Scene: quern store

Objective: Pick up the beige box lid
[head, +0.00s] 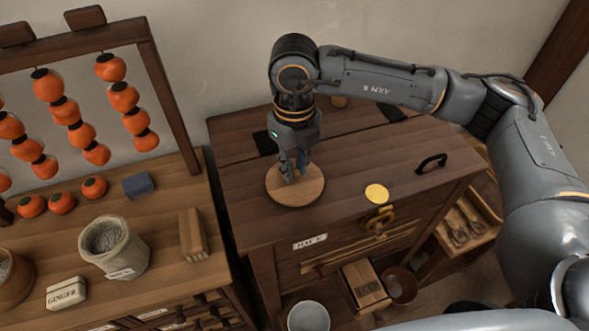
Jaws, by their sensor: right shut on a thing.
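A round, flat tan wooden disc, which I take to be the beige box lid (312,189), lies at the left of the dark wooden chest top in the head view. My right gripper (292,176) points straight down over its middle, with the fingers shut at the disc's centre. The fingers hide whatever part they grip there. I cannot tell any gap between the disc and the chest top. My left gripper is not in view.
The wooden chest (245,145) has a black handle (431,162) and a yellow disc (377,193) on top.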

